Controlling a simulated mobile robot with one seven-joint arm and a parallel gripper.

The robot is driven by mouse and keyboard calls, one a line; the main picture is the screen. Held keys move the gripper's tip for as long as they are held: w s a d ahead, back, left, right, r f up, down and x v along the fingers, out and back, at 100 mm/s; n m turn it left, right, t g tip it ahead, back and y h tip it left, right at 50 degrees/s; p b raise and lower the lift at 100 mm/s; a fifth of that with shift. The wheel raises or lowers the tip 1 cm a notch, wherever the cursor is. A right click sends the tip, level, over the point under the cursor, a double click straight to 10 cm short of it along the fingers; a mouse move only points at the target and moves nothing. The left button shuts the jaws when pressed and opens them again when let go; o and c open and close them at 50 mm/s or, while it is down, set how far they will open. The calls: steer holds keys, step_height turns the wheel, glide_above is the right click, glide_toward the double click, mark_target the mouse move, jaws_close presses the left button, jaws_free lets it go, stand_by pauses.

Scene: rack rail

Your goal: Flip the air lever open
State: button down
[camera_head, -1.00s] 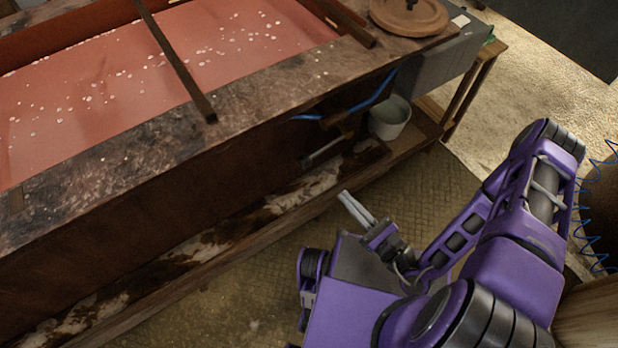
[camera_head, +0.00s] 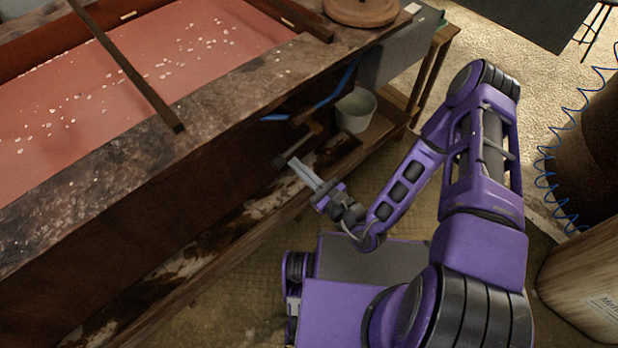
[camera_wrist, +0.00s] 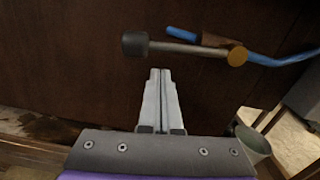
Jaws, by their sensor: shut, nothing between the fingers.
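The air lever (camera_wrist: 178,47) is a thin metal bar with a dark knob (camera_wrist: 135,44) at its left end and a brass pivot (camera_wrist: 237,56) at its right end. It lies nearly level across the wrist view, in front of the dark wooden side of the bench. The lever (camera_head: 297,145) also shows in the head view, low on the bench's side. My gripper (camera_wrist: 160,72) is shut and empty, with its fingertips just below the bar and right of the knob in the picture. In the head view my gripper (camera_head: 294,162) points at the lever; contact cannot be told.
A blue hose (camera_wrist: 275,60) runs by the pivot. A pale bucket (camera_head: 356,110) stands on the low shelf to the right. The bench's wooden top edge (camera_head: 225,105) overhangs the lever. A coiled blue line (camera_head: 560,180) hangs at far right.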

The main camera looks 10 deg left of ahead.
steer(key=shift+a+r, duration=0.15)
steer(key=shift+r, duration=0.55)
steer(key=m+p, duration=0.1)
steer(key=r+m+p, duration=0.1)
steer(key=shift+s+a+r+p, duration=0.15)
steer(key=shift+r+p, duration=0.15)
steer(key=shift+p, duration=0.1)
steer(key=shift+f, duration=0.15)
